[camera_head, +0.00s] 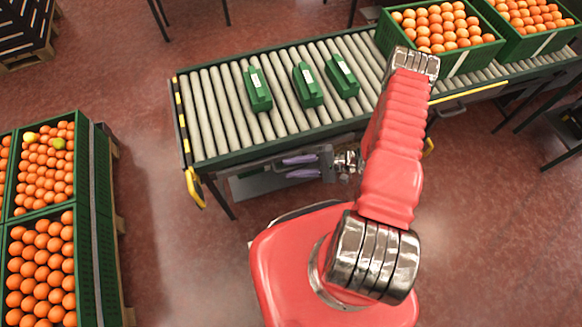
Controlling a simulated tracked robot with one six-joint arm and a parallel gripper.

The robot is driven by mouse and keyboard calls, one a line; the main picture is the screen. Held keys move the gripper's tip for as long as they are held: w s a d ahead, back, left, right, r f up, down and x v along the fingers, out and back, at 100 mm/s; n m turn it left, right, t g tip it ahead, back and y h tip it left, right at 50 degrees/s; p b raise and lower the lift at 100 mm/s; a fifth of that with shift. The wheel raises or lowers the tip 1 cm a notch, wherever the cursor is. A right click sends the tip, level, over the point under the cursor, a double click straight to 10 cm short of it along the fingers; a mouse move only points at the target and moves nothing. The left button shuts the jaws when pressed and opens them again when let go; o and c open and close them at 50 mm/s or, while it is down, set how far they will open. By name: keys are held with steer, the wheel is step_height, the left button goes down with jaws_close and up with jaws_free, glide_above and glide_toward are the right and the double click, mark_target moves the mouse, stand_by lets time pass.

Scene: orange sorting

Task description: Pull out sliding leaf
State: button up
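A flat grey panel, seemingly the sliding leaf (250,187), shows below the front edge of the roller conveyor (215,115). Part of it lies under the conveyor frame and is hidden. My gripper (287,167) is low beside the conveyor front, in front of or over the panel. Its two purple fingers point left and are apart, with a narrow gap between them. I see nothing clearly held in the gap, and cannot tell whether the fingers touch the panel. My red arm hides part of the conveyor's right side.
Several green devices (308,86) sit on the rollers. Green crates of oranges (458,62) stand at the conveyor's right end. More orange crates (86,250) stand at left. A yellow handle (194,188) is at the conveyor's left corner. The floor (180,250) between is clear.

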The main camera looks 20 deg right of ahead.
steer(key=shift+w+a, duration=0.1)
steer(key=shift+a, duration=0.15)
steer(key=shift+c, duration=0.4)
steer(key=shift+f, duration=0.1)
jaws_close()
